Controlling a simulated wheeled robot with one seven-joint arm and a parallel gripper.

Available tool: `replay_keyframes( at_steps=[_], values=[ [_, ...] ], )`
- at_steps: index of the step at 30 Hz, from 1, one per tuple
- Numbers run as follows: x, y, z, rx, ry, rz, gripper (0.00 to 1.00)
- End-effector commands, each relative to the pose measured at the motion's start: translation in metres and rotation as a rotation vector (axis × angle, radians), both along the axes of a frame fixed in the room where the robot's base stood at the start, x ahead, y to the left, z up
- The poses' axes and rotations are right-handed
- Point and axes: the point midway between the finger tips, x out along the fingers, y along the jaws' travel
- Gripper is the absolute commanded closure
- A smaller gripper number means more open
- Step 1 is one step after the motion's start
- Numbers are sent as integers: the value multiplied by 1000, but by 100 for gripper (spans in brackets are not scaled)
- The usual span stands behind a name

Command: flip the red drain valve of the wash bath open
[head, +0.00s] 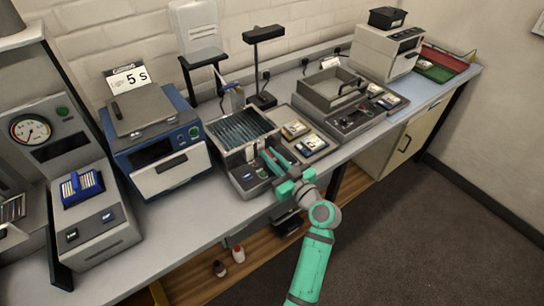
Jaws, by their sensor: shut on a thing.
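The wash bath looks to be the grey open-topped unit (212,128) with a dark ribbed basin, in the middle of the bench. My green gripper (271,158) is at its right front side, beside the front control panel (250,174). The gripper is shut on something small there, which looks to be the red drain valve. The fingers hide the valve almost wholly, so its position cannot be told. My arm reaches in from the lower right.
Small trays with yellow and white items (308,143) lie close to the right of my gripper. A blue-framed machine (158,142) stands to the left. The bench's front edge runs below my wrist.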

Motion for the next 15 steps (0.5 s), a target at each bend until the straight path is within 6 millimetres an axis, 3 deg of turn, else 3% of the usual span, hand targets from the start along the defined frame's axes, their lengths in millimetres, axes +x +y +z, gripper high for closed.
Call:
replay_keyframes(
  at_steps=[12, 13, 15],
  values=[
    [-3, 0, -3, -1, 3, 34, 100],
    [-3, 0, -3, -1, 3, 34, 83],
    [-3, 0, -2, -1, 3, 33, 70]
  ],
)
